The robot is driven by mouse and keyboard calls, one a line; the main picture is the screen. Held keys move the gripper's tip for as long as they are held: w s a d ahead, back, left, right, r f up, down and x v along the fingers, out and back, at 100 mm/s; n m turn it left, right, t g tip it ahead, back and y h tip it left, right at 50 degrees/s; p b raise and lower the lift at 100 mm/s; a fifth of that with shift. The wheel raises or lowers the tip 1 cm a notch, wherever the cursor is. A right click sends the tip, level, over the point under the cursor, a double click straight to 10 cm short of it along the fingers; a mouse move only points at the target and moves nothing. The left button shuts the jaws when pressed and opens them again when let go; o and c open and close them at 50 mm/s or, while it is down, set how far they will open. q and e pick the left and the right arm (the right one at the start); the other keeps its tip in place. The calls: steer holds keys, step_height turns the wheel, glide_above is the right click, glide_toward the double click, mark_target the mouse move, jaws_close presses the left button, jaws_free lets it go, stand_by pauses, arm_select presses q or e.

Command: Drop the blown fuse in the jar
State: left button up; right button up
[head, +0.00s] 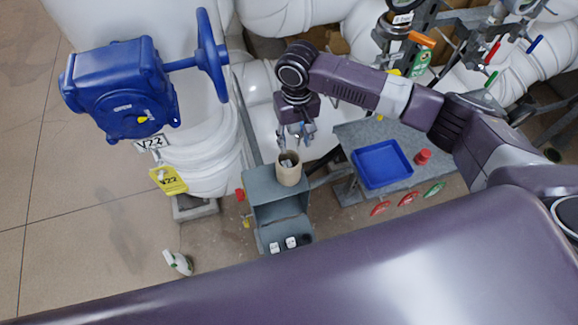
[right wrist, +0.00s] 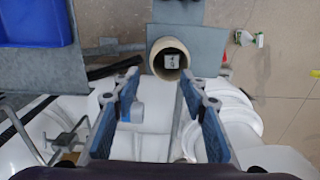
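The jar (head: 289,176) is a tan open cylinder standing on a grey metal box. It also shows from above in the right wrist view (right wrist: 154,67). A small white block with dark marks, which looks like a fuse (right wrist: 171,62), lies inside the jar. My right gripper (head: 297,138) is above and just behind the jar in the head view. In the right wrist view its two blue-padded fingers (right wrist: 160,88) are spread apart with nothing between them. My left gripper is not in view.
Two white fuse-like blocks (head: 283,245) sit in the open lower part of the grey box (head: 280,208). A blue tray (head: 382,165) and red cap (head: 423,157) are on the bench to the right. A blue valve actuator (head: 120,90) and white pipes stand left and behind.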

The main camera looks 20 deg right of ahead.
steer(key=shift+r, duration=0.1)
step_height(320, 180, up, 12)
stand_by(0.5)
stand_by(0.5)
